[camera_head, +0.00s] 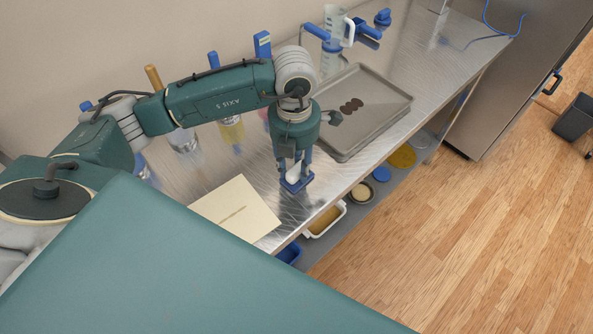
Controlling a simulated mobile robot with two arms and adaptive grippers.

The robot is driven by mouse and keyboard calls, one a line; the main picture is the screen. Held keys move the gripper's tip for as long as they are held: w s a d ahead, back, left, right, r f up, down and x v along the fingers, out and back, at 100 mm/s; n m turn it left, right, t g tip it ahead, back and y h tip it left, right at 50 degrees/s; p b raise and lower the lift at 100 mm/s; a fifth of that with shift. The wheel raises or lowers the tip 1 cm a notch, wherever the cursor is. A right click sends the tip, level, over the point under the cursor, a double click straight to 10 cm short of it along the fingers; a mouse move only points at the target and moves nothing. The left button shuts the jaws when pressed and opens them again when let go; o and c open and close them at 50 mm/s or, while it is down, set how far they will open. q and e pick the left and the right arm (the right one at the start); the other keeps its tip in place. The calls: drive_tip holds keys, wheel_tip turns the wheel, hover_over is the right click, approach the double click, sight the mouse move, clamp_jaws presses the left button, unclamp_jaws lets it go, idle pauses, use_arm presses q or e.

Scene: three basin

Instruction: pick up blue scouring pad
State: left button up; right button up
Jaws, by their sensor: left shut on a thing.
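The blue scouring pad (296,186) is at the fingertips of my left gripper (294,172), over the steel counter near its front edge. The left gripper points down and is shut on the pad. Its arm reaches in from the left across the counter. I cannot tell whether the pad still touches the counter. A small white part shows between the fingers. My right gripper is not in view.
A cream board (236,209) lies on the counter left of the gripper. A metal tray (362,137) with dark brown pieces is to the right. Bottles and a clear jug (333,30) stand along the wall. A lower shelf holds containers.

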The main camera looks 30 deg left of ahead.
sight(296, 165)
use_arm(q)
wheel_tip(296, 165, up, 8)
drive_tip(key=shift+w+f+b, duration=0.15)
drive_tip(key=shift+b, duration=0.85)
wheel_tip(296, 165, up, 12)
drive_tip(key=shift+o, duration=1.1)
drive_tip(key=c, duration=0.3)
drive_tip(key=shift+c, duration=0.2)
